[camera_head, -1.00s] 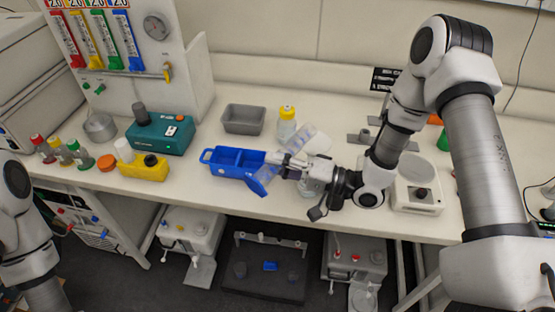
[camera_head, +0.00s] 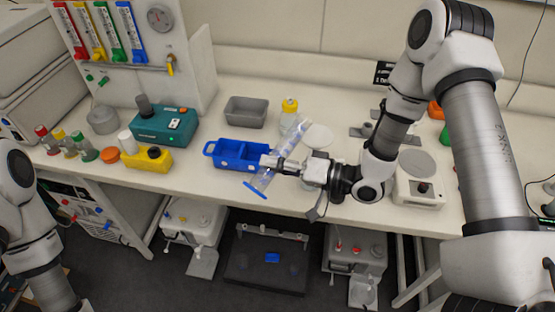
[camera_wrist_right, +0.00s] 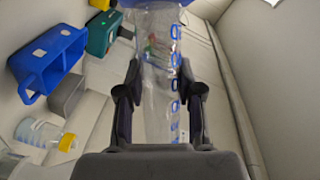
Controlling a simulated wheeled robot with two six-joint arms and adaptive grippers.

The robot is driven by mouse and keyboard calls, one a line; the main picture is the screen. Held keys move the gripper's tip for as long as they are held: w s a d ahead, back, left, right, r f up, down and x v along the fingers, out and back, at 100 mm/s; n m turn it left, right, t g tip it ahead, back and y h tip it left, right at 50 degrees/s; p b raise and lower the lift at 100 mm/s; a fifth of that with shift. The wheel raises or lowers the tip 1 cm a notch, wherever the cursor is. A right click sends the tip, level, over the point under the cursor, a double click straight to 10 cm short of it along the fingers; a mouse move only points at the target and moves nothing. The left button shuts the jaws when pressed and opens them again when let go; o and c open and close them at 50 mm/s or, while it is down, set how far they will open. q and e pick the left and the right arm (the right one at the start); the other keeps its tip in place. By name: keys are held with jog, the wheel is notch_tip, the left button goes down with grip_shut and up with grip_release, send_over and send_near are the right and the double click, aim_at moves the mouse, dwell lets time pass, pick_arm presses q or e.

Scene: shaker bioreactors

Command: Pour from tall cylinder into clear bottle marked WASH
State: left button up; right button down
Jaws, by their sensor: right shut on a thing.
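The tall clear cylinder (camera_head: 264,179) has a blue base and blue marks. My right gripper (camera_head: 270,163) is shut on it and holds it tilted above the table, blue base at lower left and other end at upper right. In the right wrist view the cylinder (camera_wrist_right: 158,70) stands between the fingers (camera_wrist_right: 160,95). A clear bottle with a yellow cap (camera_head: 289,106) stands upright behind the cylinder; it also shows in the wrist view (camera_wrist_right: 40,133). I cannot read WASH on any bottle. My left gripper is out of view.
A blue divided tray (camera_head: 228,162) lies just left of the cylinder, with a grey bin (camera_head: 246,112) behind. A pale round thing (camera_head: 318,137) is behind my right gripper. A white balance-like device (camera_head: 417,190) stands to the right.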

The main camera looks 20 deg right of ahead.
jog(key=shift+a+f+n+h+b, duration=0.1)
jog(key=shift+f+n+h+b, duration=0.25)
jog(key=shift+f, duration=0.2)
jog(key=shift+f+n, duration=0.45)
jog(key=shift+f, duration=0.1)
jog(key=shift+w+d+f+n+h+b, duration=0.2)
jog(key=shift+d+f+n+h+b, duration=0.25)
jog(key=shift+f+n, duration=0.3)
jog(key=w+d+f+n+h, duration=0.4)
jog(key=d+f+n, duration=0.1)
jog(key=d+n, duration=0.1)
jog(key=shift+d+b, duration=0.3)
jog(key=shift+d, duration=0.45)
jog(key=shift+f, duration=0.1)
